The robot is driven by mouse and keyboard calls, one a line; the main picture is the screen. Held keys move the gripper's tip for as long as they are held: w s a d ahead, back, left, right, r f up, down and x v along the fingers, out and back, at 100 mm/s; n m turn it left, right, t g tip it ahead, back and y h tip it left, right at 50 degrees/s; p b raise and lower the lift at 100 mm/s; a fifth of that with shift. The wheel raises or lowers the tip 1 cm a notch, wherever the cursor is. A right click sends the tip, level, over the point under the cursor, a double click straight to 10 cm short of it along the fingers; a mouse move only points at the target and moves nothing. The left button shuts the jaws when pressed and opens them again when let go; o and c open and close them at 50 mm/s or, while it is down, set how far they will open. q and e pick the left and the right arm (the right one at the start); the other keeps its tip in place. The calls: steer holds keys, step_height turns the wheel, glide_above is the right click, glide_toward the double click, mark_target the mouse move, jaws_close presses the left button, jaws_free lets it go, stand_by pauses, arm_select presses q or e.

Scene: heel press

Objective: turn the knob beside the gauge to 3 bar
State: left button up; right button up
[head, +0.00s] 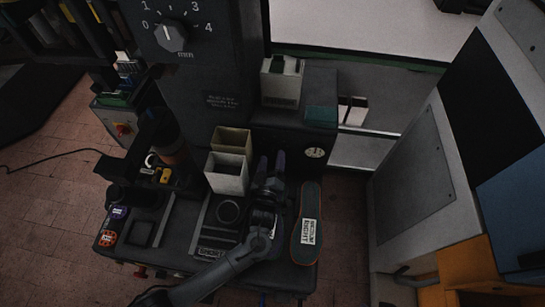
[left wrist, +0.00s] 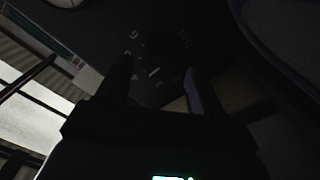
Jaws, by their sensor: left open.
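My left gripper (head: 271,166) is open at the front of the dark press housing, just left of the small round gauge (head: 315,152). In the head view the gripper hides the knob beside the gauge. In the left wrist view a dark dial with a 6 and the word bar (left wrist: 183,38) shows between the open fingers (left wrist: 158,78). A short white mark (left wrist: 153,72) shows there; the knob's outline and setting are too dark to read. The gauge's edge (left wrist: 65,2) shows at the wrist view's top left. My right gripper is not in view.
A larger mm knob (head: 172,38) sits on the column. Two open boxes (head: 227,176) stand left of my gripper. An orange-edged sole-shaped pad (head: 308,225) lies right of my arm. A white bin (head: 282,82) stands on the housing above.

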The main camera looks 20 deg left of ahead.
arm_select(q)
steer(key=shift+x, duration=0.95)
steer(key=c, duration=1.1)
steer(key=shift+o, duration=0.2)
